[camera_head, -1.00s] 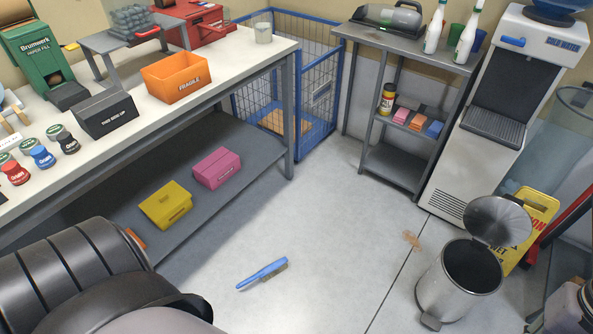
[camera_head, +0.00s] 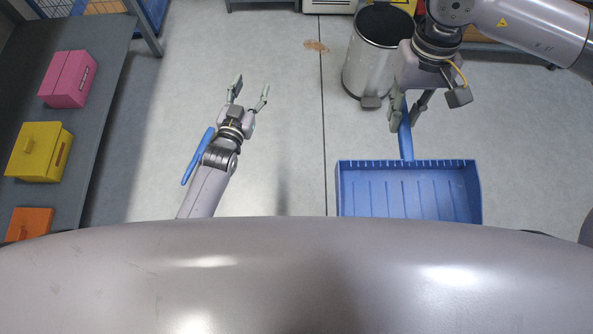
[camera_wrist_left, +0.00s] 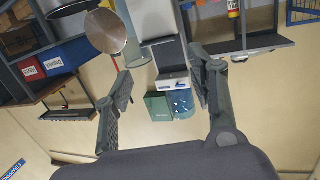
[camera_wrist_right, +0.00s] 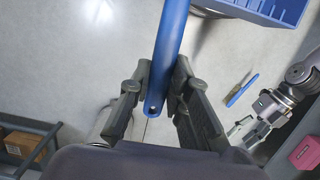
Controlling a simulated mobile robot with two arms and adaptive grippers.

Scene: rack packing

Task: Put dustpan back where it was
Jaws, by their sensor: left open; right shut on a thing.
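The blue dustpan (camera_head: 410,205) is in the head view at the right, with its wide pan toward me and its handle pointing away. My right gripper (camera_head: 406,112) is shut on the handle near its end. In the right wrist view the blue handle (camera_wrist_right: 170,45) runs between the fingers, and part of the pan shows at the top. My left gripper (camera_head: 250,92) is open and empty over the floor, left of the dustpan. Its spread fingers also show in the left wrist view (camera_wrist_left: 165,90).
A blue brush (camera_head: 197,158) lies on the floor, partly hidden by my left arm. A metal bin (camera_head: 367,65) stands near my right gripper. A brown stain (camera_head: 316,46) marks the floor. A grey shelf (camera_head: 103,105) with pink, yellow and orange boxes is at the left.

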